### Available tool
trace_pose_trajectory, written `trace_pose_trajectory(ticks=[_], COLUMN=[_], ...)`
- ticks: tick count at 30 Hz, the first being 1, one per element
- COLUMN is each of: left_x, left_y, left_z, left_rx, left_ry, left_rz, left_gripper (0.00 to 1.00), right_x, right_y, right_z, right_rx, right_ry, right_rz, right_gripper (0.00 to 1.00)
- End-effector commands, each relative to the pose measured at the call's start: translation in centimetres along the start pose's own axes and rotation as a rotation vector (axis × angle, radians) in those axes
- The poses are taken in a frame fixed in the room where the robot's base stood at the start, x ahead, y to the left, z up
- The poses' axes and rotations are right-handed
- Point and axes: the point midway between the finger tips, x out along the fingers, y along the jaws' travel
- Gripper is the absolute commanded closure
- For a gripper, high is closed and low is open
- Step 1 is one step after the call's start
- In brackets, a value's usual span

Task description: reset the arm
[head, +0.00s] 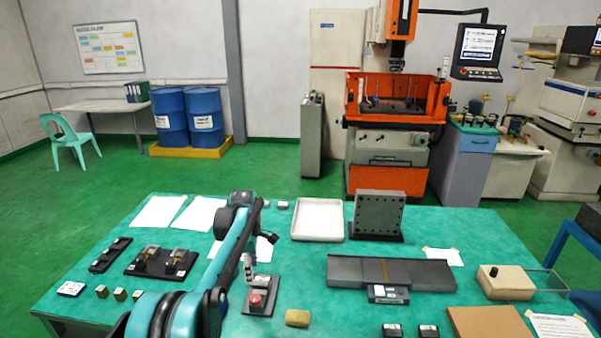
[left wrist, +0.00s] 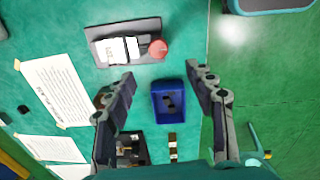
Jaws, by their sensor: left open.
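My left arm rises from the bottom of the head view and bends over the table. Part of my left gripper (head: 249,268) shows there beside the arm link, and the rest is hidden. In the left wrist view the gripper (left wrist: 157,87) is open and empty, with its two fingers wide apart. A small blue tray (left wrist: 157,110) with a dark recess lies below, between the fingers in the picture and apart from them. The arm seems to hide this tray in the head view. My right gripper is not in view.
On the teal table (head: 210,325), a dark plate with a red knob (head: 256,300) lies close right of the gripper. A black fixture (head: 150,266) stands left of the arm. A white tray (head: 318,238), an upright grey plate (head: 379,214) and a long grey block (head: 345,270) stand further right.

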Motion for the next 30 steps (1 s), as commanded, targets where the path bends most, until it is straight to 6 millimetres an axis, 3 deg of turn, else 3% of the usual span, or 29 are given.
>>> trace_pose_trajectory(ticks=[5, 9, 15, 22, 27, 30], left_x=[-4.4, -7.3, -9.3, -8.3, -5.6, -4.0], left_y=[-4.2, -8.8, -16.2, -25.1, -30.8, -33.0], left_z=[0.1, 0.1, 0.0, -0.2, -0.4, -0.5], left_rx=[0.228, 0.454, 0.771, 1.128, 1.369, 1.475], left_ry=[0.005, 0.029, 0.094, 0.216, 0.328, 0.387], left_rz=[0.085, 0.166, 0.276, 0.387, 0.449, 0.472], left_gripper=[0.45, 0.45, 0.45, 0.45, 0.45, 0.45], right_x=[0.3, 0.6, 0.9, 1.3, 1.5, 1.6], right_y=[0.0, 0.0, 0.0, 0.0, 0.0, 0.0], right_z=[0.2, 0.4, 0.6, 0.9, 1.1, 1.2], right_rx=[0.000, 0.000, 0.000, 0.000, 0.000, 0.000], right_ry=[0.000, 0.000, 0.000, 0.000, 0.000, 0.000], right_rz=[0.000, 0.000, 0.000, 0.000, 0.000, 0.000], right_gripper=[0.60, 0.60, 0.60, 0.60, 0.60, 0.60])
